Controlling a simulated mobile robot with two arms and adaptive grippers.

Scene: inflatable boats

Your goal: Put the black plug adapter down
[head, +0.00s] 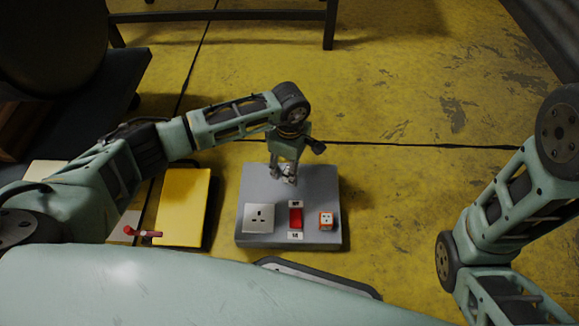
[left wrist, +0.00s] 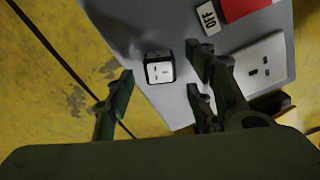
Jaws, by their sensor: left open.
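The black plug adapter (left wrist: 159,68), a small cube with a white socket face, sits on the grey board (left wrist: 165,100) in the left wrist view. Its socket face points up towards that camera. My left gripper (head: 286,172) is over the far part of the board (head: 262,186) in the head view. Its fingers are spread apart, one on each side of the adapter in the wrist view, with visible gaps. In the head view the adapter is mostly hidden by the fingers. My right gripper is out of view.
The board also bears a white wall socket (head: 259,218), a red switch (head: 295,218) with labels and an orange adapter (head: 326,220). A yellow panel (head: 183,205) lies to the left, with a red-handled item (head: 143,233) near it.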

